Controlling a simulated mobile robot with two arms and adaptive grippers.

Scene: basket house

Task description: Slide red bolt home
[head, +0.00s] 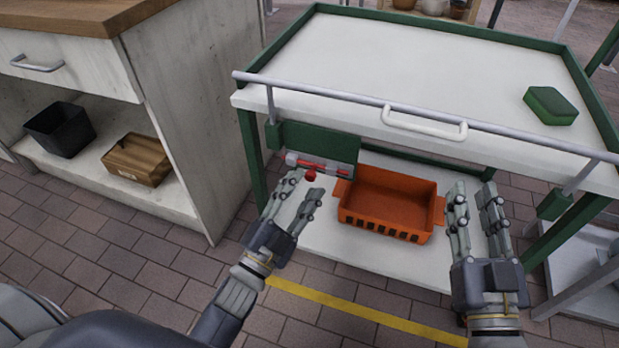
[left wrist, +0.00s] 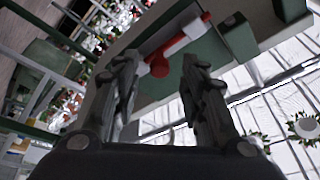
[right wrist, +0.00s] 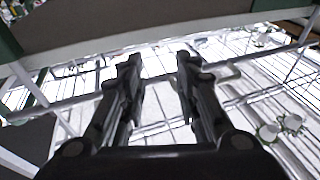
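The red bolt (head: 325,166) lies along a green plate (head: 318,143) under the front edge of the white cart top. Its round red knob (head: 311,176) sticks out toward me, and a pale fitting (head: 292,158) sits at its left end. In the left wrist view the red knob (left wrist: 159,67) shows just beyond and between the fingers. My left gripper (head: 302,185) is open, its fingertips just below and beside the knob; I see no grip on it. My right gripper (head: 473,192) is open and empty, right of the orange basket.
An orange basket (head: 388,228) stands on the cart's lower shelf (head: 300,240) between my grippers. A grey rail (head: 350,95) and white handle (head: 424,122) run above. A green sponge (head: 550,106) lies on top. A cabinet with a black bin (head: 60,130) and wooden box (head: 137,160) stands left.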

